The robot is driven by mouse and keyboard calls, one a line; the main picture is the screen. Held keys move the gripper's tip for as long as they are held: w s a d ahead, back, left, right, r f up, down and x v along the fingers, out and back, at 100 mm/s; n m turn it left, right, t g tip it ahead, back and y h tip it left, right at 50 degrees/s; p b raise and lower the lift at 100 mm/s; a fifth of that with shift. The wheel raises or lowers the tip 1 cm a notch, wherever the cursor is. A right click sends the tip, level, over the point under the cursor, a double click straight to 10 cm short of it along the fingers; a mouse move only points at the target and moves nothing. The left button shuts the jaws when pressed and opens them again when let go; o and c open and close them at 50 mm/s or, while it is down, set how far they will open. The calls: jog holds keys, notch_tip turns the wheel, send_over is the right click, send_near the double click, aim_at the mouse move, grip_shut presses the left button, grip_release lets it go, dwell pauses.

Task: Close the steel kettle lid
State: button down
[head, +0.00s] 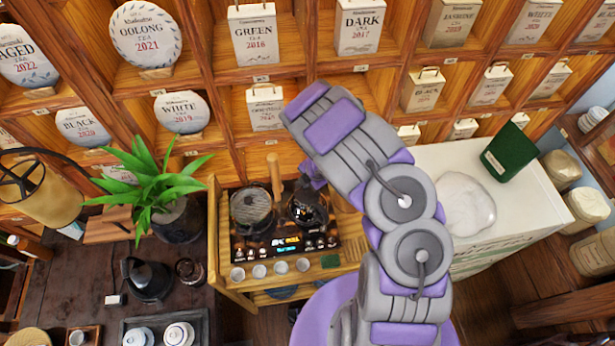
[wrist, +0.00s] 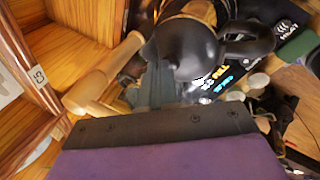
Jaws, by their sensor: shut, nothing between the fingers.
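A grey metallic round vessel (head: 251,207), which looks like the steel kettle, sits on the left of the stove. Its lid position is too small to tell. An upright wooden handle (head: 273,172) rises behind it and shows at the left in the wrist view (wrist: 105,75). A black kettle (head: 307,210) sits on the right of the stove and fills the top middle of the wrist view (wrist: 187,47). My gripper (head: 312,176) is shut and empty, above and behind the black kettle. In the wrist view its dark edge (wrist: 160,122) spans the bottom and hides what lies below.
The stove panel (head: 285,246) and several small white cups (head: 260,271) are at the front of the wooden stand. Wooden shelves (head: 220,75) with tea cakes and tins rise close behind. A potted plant (head: 160,185) stands left; a white cabinet (head: 455,165) stands right.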

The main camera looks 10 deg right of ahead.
jog(key=shift+w+a+f, duration=0.2)
jog(key=shift+w+f, duration=0.05)
jog(key=shift+f, duration=0.05)
jog(key=shift+f, duration=0.1)
dwell(0.4)
jog(key=shift+s+d+r, duration=0.1)
jog(key=shift+d+r, duration=0.1)
jog(key=shift+r, duration=0.5)
jog(key=v, duration=1.6)
jog(key=shift+s+a, duration=0.1)
jog(key=shift+s, duration=0.05)
